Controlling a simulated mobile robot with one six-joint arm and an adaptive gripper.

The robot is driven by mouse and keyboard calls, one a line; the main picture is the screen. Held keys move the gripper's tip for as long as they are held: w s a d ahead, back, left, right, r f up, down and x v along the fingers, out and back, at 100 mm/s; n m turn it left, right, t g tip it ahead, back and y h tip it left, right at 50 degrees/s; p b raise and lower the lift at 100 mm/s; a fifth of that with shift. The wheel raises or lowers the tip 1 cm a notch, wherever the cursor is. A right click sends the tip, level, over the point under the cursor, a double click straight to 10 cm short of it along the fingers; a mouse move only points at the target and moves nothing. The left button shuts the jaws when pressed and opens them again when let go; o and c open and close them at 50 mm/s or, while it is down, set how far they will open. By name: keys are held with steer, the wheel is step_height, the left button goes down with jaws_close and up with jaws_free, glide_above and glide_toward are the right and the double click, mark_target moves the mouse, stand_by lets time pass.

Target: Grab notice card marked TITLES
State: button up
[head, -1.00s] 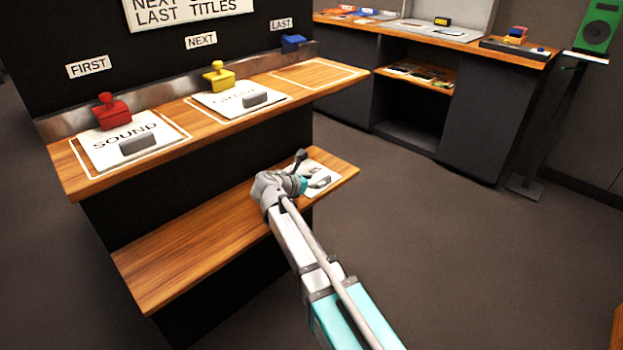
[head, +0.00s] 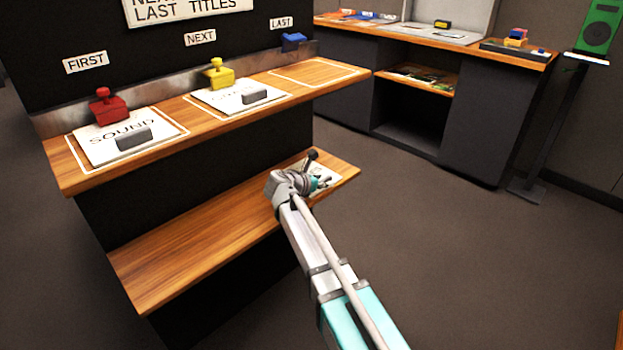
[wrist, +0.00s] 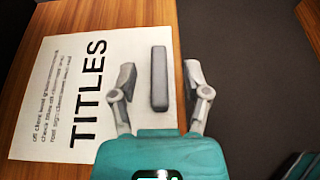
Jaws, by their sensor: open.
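The notice card marked TITLES (wrist: 50,95) lies flat on the lower wooden shelf, white with black print. Its grey raised handle (wrist: 160,80) stands near the card's right edge in the wrist view. My gripper (wrist: 158,78) is open, with one finger on either side of the handle in that view. I cannot tell whether the fingers are level with the handle or above it. In the head view the card (head: 332,180) lies at the right end of the lower shelf, partly hidden behind my gripper (head: 318,180).
On the upper shelf, a SOUND card (head: 100,150) lies in the FIRST outline and another card (head: 225,98) in the NEXT outline. The LAST outline (head: 315,72) is empty. Red (head: 108,108), yellow (head: 219,76) and blue (head: 293,42) blocks stand behind. The lower shelf's left part (head: 180,255) is clear.

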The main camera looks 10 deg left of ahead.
steer(key=shift+c, duration=0.2)
jaws_close()
steer(key=shift+r, duration=0.1)
steer(key=shift+r+p, duration=1.25)
steer(key=shift+p, duration=0.05)
steer(key=s+r+p, duration=1)
steer(key=s, duration=0.4)
steer(key=shift+a+r, duration=0.15)
steer(key=shift+a, duration=0.1)
